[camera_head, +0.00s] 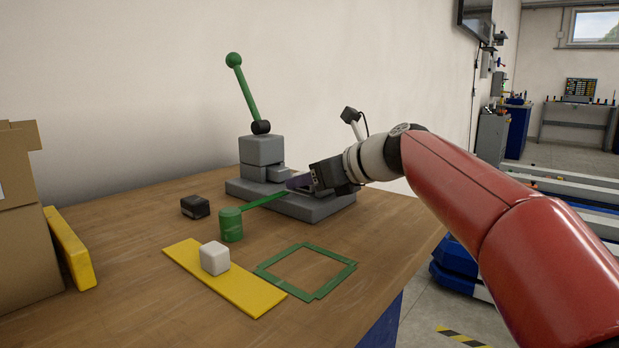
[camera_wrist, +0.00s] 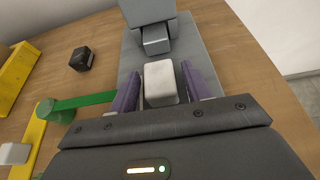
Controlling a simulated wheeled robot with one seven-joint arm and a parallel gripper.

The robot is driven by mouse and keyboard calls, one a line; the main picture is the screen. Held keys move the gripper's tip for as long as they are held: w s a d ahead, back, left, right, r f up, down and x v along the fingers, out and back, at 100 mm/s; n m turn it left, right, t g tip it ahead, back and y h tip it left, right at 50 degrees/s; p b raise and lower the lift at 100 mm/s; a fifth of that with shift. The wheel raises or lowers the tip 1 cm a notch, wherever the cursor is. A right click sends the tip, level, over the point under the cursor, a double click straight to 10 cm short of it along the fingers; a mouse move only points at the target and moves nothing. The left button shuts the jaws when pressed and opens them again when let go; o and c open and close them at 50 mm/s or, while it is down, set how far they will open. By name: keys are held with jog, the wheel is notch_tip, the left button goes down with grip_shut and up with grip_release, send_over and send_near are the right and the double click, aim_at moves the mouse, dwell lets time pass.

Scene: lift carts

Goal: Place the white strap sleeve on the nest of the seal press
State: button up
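The white strap sleeve (camera_wrist: 160,84) is a small white block between my gripper's two purple fingers in the wrist view. My gripper (camera_wrist: 161,88) is open around it, with a narrow gap on each side. The sleeve is over the grey base of the seal press (camera_wrist: 130,57), in front of its head. I cannot tell whether it rests there. In the head view my gripper (camera_head: 300,183) is low over the press base, by the press head (camera_head: 262,151), and hides the sleeve. The press's green lever (camera_head: 246,92) stands raised, leaning left.
Another white block (camera_head: 215,258) sits on a yellow strip (camera_head: 247,292). A green cylinder (camera_head: 231,225) with a green bar reaches toward the press base. A black block (camera_head: 195,206), a green square outline (camera_head: 309,293) and a cardboard box (camera_head: 28,250) are also on the table.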

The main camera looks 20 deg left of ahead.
jog(key=shift+d+r, duration=0.25)
jog(key=shift+r, duration=0.05)
jog(key=p+v, duration=0.1)
jog(key=v, duration=1)
jog(key=shift+s+d+r, duration=0.1)
jog(key=shift+d+r, duration=0.05)
jog(key=shift+d, duration=0.05)
